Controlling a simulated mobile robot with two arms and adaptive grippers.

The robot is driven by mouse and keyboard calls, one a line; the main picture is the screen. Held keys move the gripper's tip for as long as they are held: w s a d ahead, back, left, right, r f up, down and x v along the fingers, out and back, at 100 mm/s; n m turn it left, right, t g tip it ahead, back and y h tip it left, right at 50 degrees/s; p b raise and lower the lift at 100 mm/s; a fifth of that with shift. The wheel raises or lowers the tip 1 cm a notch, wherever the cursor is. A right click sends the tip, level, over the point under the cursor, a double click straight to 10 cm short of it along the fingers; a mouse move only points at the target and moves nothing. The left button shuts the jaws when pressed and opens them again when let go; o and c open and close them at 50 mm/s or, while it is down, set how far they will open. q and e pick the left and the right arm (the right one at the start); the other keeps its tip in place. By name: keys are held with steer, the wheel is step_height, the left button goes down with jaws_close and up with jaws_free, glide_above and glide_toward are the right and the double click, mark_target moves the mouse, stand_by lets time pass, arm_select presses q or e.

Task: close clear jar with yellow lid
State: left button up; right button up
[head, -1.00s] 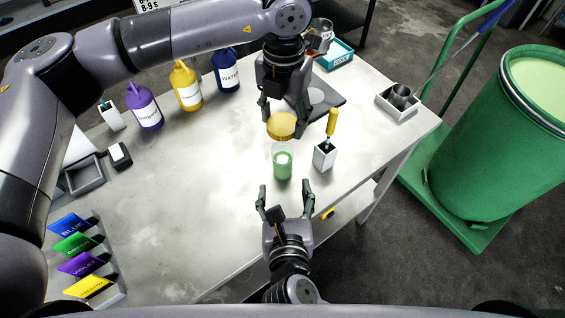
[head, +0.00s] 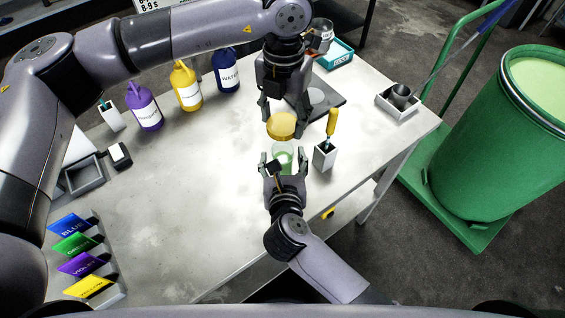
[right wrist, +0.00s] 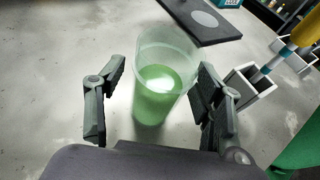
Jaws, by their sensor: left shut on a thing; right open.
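The clear jar (head: 283,151) stands upright on the table with green contents inside. It also shows in the right wrist view (right wrist: 160,85), with its mouth open. My right gripper (head: 282,164) is open, with its fingers on either side of the jar; in the right wrist view (right wrist: 155,105) gaps show between the fingers and the jar wall. My left gripper (head: 282,112) is shut on the yellow lid (head: 281,126). It holds the lid above and slightly beyond the jar in the head view, apart from it.
A white holder (head: 324,158) with a yellow-handled tool (head: 331,122) stands close to the right of the jar. A dark plate (head: 325,100) lies behind. Bottles (head: 187,88) stand at the back left. The table (head: 200,190) is clear left of the jar.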

steer(key=shift+w+f, duration=0.1)
steer(key=shift+w, duration=0.15)
steer(key=shift+c, duration=0.3)
jaws_close()
stand_by(0.5)
